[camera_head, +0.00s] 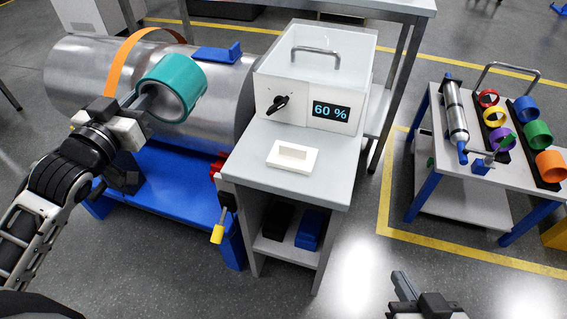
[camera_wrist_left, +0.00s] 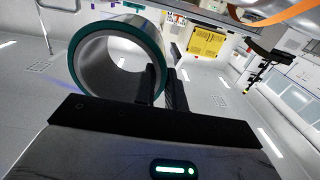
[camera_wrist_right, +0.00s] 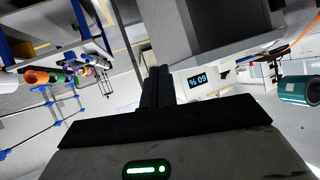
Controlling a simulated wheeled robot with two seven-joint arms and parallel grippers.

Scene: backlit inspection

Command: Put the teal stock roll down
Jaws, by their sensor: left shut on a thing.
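The teal stock roll (camera_head: 168,70) is a hollow ring with a grey inner core. My left gripper (camera_head: 143,103) is shut on its wall at the near left side. The roll is held up in front of the large metal cylinder; whether it touches the cylinder cannot be told. In the left wrist view the roll's open end (camera_wrist_left: 92,65) faces the camera, with the fingers (camera_wrist_left: 162,85) at its right edge. The right wrist view shows the roll (camera_wrist_right: 300,90) at the far right. My right gripper (camera_head: 405,287) is empty, its fingers together, over the floor at the lower right.
The metal cylinder (camera_head: 85,75) lies on a blue stand (camera_head: 170,190), with an orange strip (camera_head: 122,60) over it. A grey bench (camera_head: 300,185) carries a clear-topped box reading 60 % (camera_head: 331,111) and a small white tray (camera_head: 291,155). A cart (camera_head: 455,180) at right holds several coloured rolls.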

